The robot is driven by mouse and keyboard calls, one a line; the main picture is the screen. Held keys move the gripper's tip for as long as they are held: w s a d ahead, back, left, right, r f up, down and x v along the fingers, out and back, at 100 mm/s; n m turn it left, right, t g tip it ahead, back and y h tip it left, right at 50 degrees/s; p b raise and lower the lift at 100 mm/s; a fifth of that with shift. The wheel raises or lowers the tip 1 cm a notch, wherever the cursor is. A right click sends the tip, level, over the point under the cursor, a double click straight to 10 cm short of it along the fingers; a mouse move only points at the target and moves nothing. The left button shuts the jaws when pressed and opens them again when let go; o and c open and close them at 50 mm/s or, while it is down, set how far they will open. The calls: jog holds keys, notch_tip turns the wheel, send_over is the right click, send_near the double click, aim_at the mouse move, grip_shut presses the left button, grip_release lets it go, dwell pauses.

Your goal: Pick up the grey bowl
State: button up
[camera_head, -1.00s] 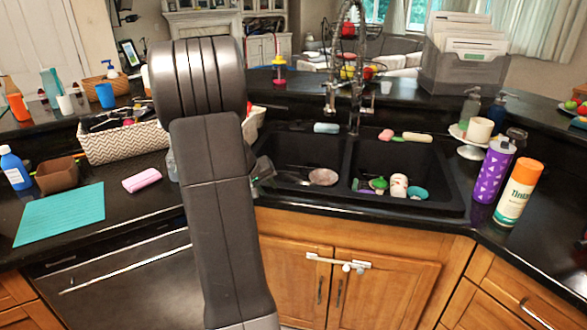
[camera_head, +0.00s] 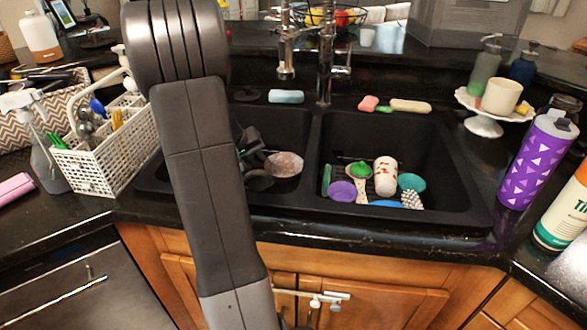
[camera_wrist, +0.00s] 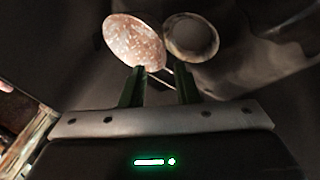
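In the head view my gripper (camera_head: 248,150) is low in the left basin, partly hidden behind my arm.
A divider (camera_head: 313,150) separates the basins. The faucet (camera_head: 325,60) stands behind. A white basket (camera_head: 105,155) stands left of the sink.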

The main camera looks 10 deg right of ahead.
aim_at(269, 171)
jog(key=x, duration=0.9)
jog(key=shift+w+d+b, duration=0.1)
jog(key=shift+b, duration=0.3)
jog(key=shift+w+a+x, duration=0.1)
jog(key=shift+w+x, duration=0.1)
jog(key=shift+x, duration=0.65)
jog(key=shift+w+a+x, duration=0.15)
jog(key=shift+x, duration=0.7)
jog(key=shift+w+a+x, duration=0.1)
jog(key=shift+w+x, duration=0.1)
jog(key=shift+x, duration=0.65)
jog(key=shift+r, duration=0.1)
grip_shut()
